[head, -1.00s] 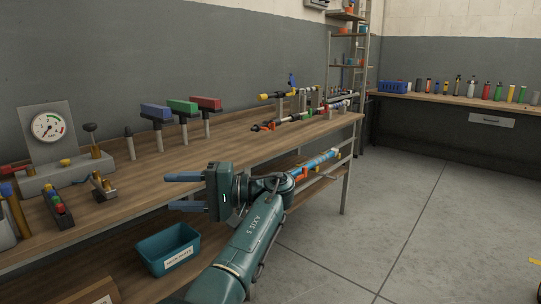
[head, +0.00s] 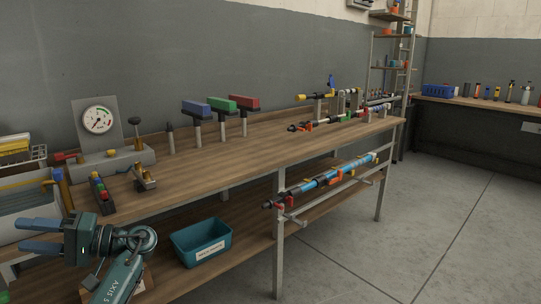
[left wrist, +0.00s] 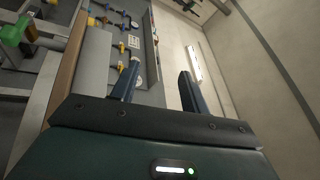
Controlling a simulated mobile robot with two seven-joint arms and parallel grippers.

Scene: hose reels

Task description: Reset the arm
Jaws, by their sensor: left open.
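My left gripper (head: 42,235) is at the lower left of the head view, in front of the bench's left end. Its two blue fingers point left, stand apart and hold nothing. In the left wrist view the open fingers (left wrist: 157,90) show with an empty gap between them. My left forearm (head: 121,280) comes up from the bottom edge, bent at the wrist. My right gripper is not in view.
The wooden workbench (head: 240,151) carries a pressure gauge (head: 97,120), and blue, green and red-topped posts. A teal bin (head: 203,242) sits on the lower shelf. A blue hose assembly (head: 325,180) is along the bench front. Floor at right (head: 430,240) is clear.

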